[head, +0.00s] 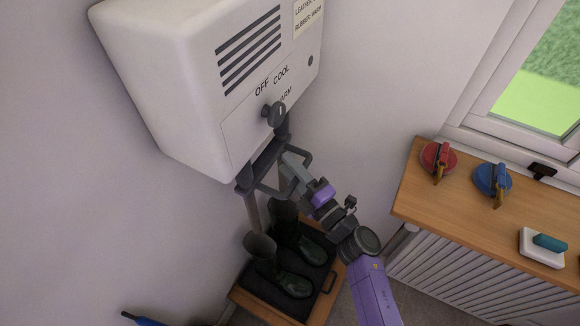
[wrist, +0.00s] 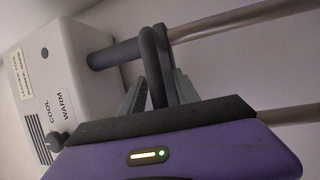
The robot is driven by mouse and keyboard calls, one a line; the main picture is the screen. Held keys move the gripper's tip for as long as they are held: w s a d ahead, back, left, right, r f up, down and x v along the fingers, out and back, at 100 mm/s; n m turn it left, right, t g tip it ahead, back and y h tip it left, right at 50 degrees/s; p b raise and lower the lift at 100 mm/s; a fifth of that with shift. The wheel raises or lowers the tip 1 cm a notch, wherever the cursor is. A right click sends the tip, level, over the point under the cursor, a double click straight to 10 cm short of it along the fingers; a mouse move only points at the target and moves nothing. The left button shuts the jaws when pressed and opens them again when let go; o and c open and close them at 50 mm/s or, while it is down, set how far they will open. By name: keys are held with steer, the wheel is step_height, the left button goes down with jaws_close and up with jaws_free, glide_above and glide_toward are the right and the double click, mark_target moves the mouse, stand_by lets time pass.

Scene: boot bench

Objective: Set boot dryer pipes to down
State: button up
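The boot dryer (head: 175,75) is a white wall box with a grille and a dial (head: 275,113) marked OFF, COOL and WARM. It shows at left in the wrist view (wrist: 85,75). Below it is a dark bar (head: 262,165) with a looped handle. Two grey pipes (head: 251,210) run from there downward toward the boots; their lower ends are hidden. In the wrist view a pipe (wrist: 240,18) leaves a dark collar beside the box. My gripper (head: 291,165) is at the handle. Its fingers lie on both sides of the dark handle (wrist: 156,65), seemingly closed on it.
Dark boots (head: 290,283) stand on a black tray on a wooden bench below the pipes. A wooden shelf (head: 480,215) over a slatted radiator cover at right holds a red item (head: 437,157), a blue item (head: 490,179) and a white dish with a teal block.

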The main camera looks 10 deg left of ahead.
jaws_close()
stand_by(1.4)
